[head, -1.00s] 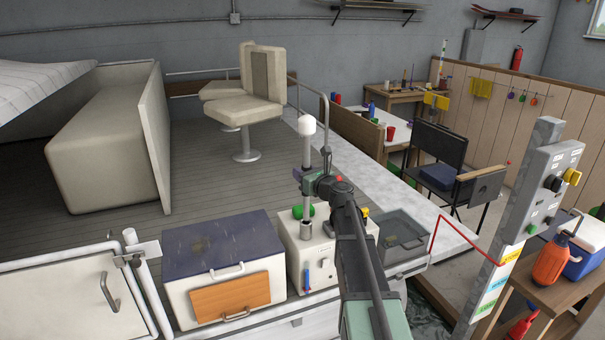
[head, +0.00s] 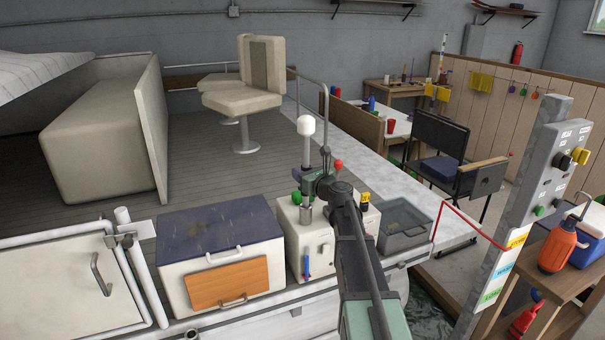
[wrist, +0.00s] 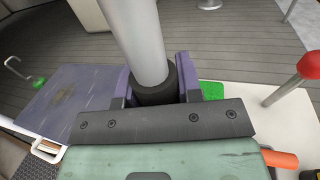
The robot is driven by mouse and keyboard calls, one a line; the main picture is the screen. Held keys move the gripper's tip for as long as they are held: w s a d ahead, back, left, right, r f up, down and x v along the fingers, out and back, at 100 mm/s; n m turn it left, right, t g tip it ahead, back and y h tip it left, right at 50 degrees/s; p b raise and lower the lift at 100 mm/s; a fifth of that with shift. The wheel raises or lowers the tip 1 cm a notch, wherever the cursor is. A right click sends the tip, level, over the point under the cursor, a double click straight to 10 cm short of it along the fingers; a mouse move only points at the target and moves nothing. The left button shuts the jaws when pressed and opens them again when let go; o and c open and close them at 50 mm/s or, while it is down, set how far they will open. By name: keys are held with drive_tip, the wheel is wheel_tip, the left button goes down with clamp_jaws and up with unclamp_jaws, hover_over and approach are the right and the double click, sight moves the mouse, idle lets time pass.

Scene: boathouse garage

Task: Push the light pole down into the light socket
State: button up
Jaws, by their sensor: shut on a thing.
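The light pole (head: 306,150) is a grey pole with a white rounded top, standing about upright. My gripper (head: 307,184) is shut around its lower part. In the wrist view the pole (wrist: 138,42) has a black collar (wrist: 155,93) between the purple fingers of my gripper (wrist: 156,85). The light socket (head: 306,214) seems to be the short metal cylinder on top of the white console (head: 313,245), directly below my gripper. The pole's lower end is at or very near the socket; I cannot tell how deep it sits. The wrist view hides the socket.
A blue-lidded box (head: 220,235) stands left of the console, a grey bin (head: 404,226) right. A rail (head: 324,110) and seat (head: 243,98) stand behind.

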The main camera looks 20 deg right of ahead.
drive_tip(key=shift+f+b, duration=0.3)
drive_tip(key=shift+f, duration=0.05)
idle(0.3)
drive_tip(key=o, duration=1.1)
drive_tip(key=shift+c, duration=0.2)
drive_tip(key=v, duration=1.1)
drive_tip(key=shift+w, duration=0.1)
